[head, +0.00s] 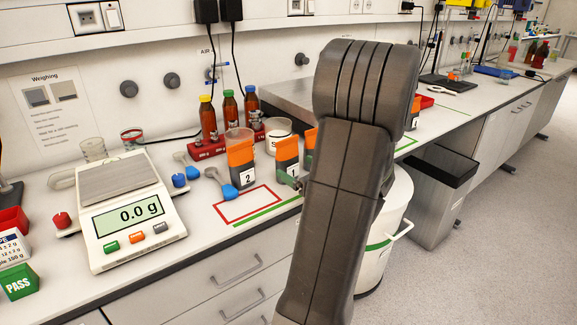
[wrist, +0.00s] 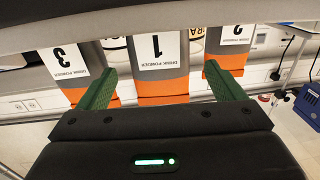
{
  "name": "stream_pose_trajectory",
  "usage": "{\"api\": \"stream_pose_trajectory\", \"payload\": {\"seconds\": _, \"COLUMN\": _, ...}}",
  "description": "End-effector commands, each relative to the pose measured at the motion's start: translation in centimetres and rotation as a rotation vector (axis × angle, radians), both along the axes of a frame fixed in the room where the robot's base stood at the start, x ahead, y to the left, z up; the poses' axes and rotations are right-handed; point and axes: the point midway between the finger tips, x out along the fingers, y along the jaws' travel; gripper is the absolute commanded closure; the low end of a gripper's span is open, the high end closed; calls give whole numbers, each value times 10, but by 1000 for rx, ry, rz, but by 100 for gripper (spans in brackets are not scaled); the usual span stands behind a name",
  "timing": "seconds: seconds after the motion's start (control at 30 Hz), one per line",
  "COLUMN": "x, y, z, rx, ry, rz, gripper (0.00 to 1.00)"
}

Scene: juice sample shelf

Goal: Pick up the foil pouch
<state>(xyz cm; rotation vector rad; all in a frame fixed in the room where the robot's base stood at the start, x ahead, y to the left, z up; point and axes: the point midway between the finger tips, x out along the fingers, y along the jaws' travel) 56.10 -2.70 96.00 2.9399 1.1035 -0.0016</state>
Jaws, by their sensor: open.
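Several foil pouches with grey and orange bands and white number labels stand on the bench. Pouch 1 (head: 287,157) is the middle one; in the wrist view, which is upside down, it (wrist: 159,75) appears centred between my fingertips. Pouch 2 (head: 241,162) stands to its left and shows at right in the wrist view (wrist: 230,45). Pouch 3 (head: 309,139) is mostly hidden behind my arm; it shows at left in the wrist view (wrist: 66,60). My gripper (wrist: 160,68) is open, its green fingers apart. In the head view my arm hides most of it.
A scale (head: 130,215) reading 0.0 g stands at left. Capped brown bottles (head: 208,120) in a red rack and a clear beaker (head: 239,137) stand behind the pouches. A blue scoop (head: 228,190) lies beside pouch 2. A red outlined rectangle (head: 246,217) in front is empty.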

Motion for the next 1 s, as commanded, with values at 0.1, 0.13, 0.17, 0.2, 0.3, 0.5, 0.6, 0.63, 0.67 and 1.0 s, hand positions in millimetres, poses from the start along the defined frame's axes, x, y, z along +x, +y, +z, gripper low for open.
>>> {"api": "stream_pose_trajectory", "payload": {"seconds": 0.1, "x": 14, "y": 12, "z": 4, "rx": 1, "ry": 2, "rz": 3, "gripper": 11}}
{"api": "stream_pose_trajectory", "payload": {"seconds": 0.13, "x": 18, "y": 14, "z": 5, "rx": 0, "ry": 1, "rz": 3, "gripper": 11}}
{"api": "stream_pose_trajectory", "payload": {"seconds": 0.17, "x": 21, "y": 18, "z": 5, "rx": 0, "ry": 1, "rz": 4, "gripper": 11}}
{"api": "stream_pose_trajectory", "payload": {"seconds": 0.2, "x": 26, "y": 21, "z": 4, "rx": 0, "ry": 1, "rz": 2, "gripper": 11}}
{"api": "stream_pose_trajectory", "payload": {"seconds": 0.3, "x": 33, "y": 28, "z": 3, "rx": 0, "ry": 1, "rz": 3, "gripper": 11}}
{"api": "stream_pose_trajectory", "payload": {"seconds": 0.5, "x": 37, "y": 30, "z": 2, "rx": 0, "ry": 0, "rz": -1, "gripper": 11}}
{"api": "stream_pose_trajectory", "payload": {"seconds": 0.6, "x": 37, "y": 30, "z": 2, "rx": 0, "ry": 0, "rz": -1, "gripper": 13}}
{"api": "stream_pose_trajectory", "payload": {"seconds": 0.63, "x": 37, "y": 30, "z": 2, "rx": 0, "ry": 0, "rz": -1, "gripper": 19}}
{"api": "stream_pose_trajectory", "payload": {"seconds": 0.67, "x": 37, "y": 30, "z": 2, "rx": 0, "ry": 0, "rz": -1, "gripper": 25}}
{"api": "stream_pose_trajectory", "payload": {"seconds": 1.0, "x": 37, "y": 30, "z": 2, "rx": 1, "ry": -1, "rz": 0, "gripper": 63}}
